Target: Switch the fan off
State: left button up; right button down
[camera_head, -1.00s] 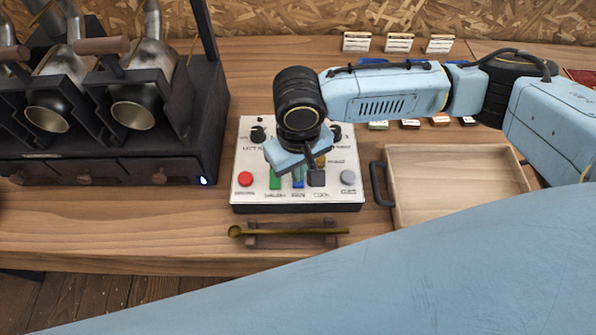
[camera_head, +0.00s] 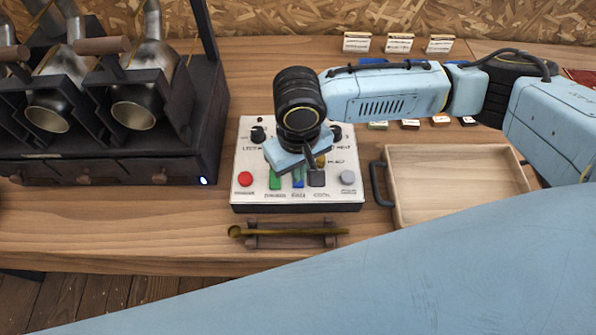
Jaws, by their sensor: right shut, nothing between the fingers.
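A white control panel (camera_head: 250,160) stands on the bench. Its front row has red (camera_head: 245,179), green (camera_head: 275,180), blue (camera_head: 298,181), black (camera_head: 316,179) and grey (camera_head: 347,177) buttons. Dark knobs (camera_head: 258,134) sit at the back, and a small brass toggle (camera_head: 321,160) sits near the middle right. The labels are too small to read surely, so I cannot tell which control is the fan's. My right gripper (camera_head: 311,159) is shut and empty, pointing down over the panel beside the toggle. Contact cannot be told. It hides the panel's middle. My left gripper is out of view.
A dark roaster with metal drums (camera_head: 145,85) stands at the left. A wooden tray (camera_head: 460,180) with a dark handle lies right of the panel. A brass scoop (camera_head: 290,231) rests on a rack in front. Small cards (camera_head: 399,43) stand behind. My blue arm covers the lower right.

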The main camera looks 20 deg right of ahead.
jog(key=shift+f, duration=1)
dwell(0.8)
notch_tip(320, 180, up, 7)
jog(key=p, duration=0.9)
jog(key=shift+r, duration=0.1)
dwell(0.5)
jog(key=shift+s, duration=0.1)
